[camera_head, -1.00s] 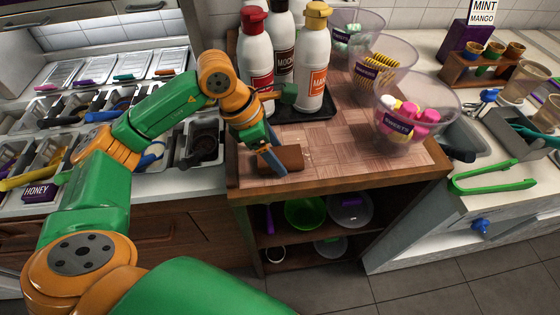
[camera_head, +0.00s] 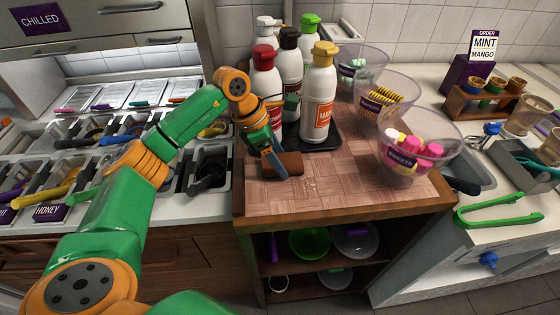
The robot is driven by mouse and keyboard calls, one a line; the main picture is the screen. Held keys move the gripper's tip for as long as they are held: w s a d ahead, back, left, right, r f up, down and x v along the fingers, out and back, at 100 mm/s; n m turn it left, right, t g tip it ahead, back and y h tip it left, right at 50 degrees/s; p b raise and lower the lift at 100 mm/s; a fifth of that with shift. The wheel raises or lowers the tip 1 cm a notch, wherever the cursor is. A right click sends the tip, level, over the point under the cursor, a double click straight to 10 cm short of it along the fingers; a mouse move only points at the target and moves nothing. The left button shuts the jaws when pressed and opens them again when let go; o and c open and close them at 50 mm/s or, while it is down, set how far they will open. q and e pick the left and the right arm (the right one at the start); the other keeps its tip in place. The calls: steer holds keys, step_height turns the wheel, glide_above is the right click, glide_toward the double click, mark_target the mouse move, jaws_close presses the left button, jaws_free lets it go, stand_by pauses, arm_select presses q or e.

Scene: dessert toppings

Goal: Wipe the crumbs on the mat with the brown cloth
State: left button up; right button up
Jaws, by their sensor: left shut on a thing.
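The brown cloth (camera_head: 287,165) lies flat on the checked, wood-patterned mat (camera_head: 350,185), towards its left side and in front of the bottles. My left gripper (camera_head: 275,162) reaches down from above and is shut on the left part of the cloth. Faint pale crumbs (camera_head: 308,184) show on the mat just in front and to the right of the cloth. They are too small to tell apart. Whatever lies under the cloth is hidden. My right gripper is out of view.
Several sauce bottles (camera_head: 319,95) stand on a dark tray (camera_head: 325,143) close behind the cloth. Clear bowls with marshmallows (camera_head: 418,150), wafers (camera_head: 385,97) and other sweets line the right side. The mat's front middle is free. Green tongs (camera_head: 500,209) lie on the right counter.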

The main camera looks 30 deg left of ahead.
arm_select(q)
steer(key=shift+w+r, duration=0.1)
steer(key=shift+w, duration=0.05)
steer(key=r+p, duration=0.1)
steer(key=r, duration=0.1)
steer(key=r+p, duration=0.1)
steer(key=p, duration=0.1)
steer(key=r+p, duration=0.2)
steer(key=shift+w+a+r, duration=0.25)
steer(key=shift+a+r, duration=0.05)
steer(key=shift+r, duration=0.25)
steer(key=shift+s+d+f, duration=0.15)
step_height(320, 180, up, 3)
steer(key=p, duration=0.3)
steer(key=shift+f, duration=0.1)
